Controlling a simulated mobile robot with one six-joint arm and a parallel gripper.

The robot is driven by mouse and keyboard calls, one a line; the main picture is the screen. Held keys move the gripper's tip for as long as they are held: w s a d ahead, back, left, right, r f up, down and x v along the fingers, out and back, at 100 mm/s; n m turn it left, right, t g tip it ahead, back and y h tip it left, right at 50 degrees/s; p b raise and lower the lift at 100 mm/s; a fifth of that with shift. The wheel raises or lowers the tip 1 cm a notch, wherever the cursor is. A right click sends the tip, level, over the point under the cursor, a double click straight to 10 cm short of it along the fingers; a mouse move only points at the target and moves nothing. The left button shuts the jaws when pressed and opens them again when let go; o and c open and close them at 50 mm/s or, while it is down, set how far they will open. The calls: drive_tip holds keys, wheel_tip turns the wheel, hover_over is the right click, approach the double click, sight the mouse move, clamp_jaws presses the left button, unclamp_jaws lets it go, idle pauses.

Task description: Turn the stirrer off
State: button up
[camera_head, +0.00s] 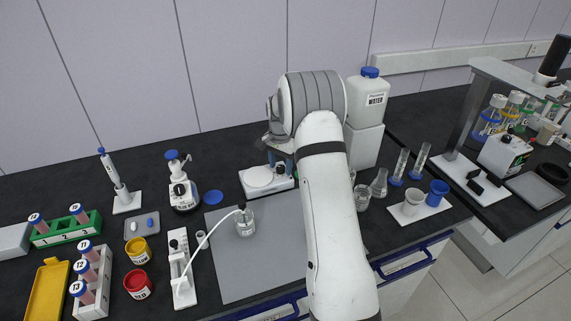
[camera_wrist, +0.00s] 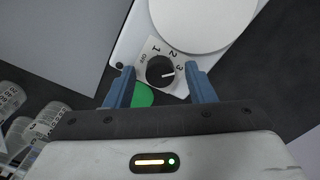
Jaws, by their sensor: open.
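The stirrer (camera_head: 258,186) is a white unit with a round white top plate, on the dark bench behind the grey mat. In the wrist view its plate (camera_wrist: 205,18) fills the top. Its black knob (camera_wrist: 160,72) sits on a dial marked OFF, 1, 2 and 3. The knob's white line points right, about at the 3. My gripper (camera_wrist: 160,80) is open, with one blue finger on each side of the knob; I cannot tell whether they touch it.
A bottle with a tube (camera_head: 245,222) stands on the grey mat (camera_head: 265,255). A white water canister (camera_head: 368,98) stands right of my arm, with glassware (camera_head: 379,184) in front. A blue-capped bottle (camera_head: 183,190) stands left.

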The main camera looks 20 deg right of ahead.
sight(280, 167)
wheel_tip(280, 167, up, 8)
drive_tip(key=shift+f+b, duration=0.2)
drive_tip(key=shift+b, duration=0.25)
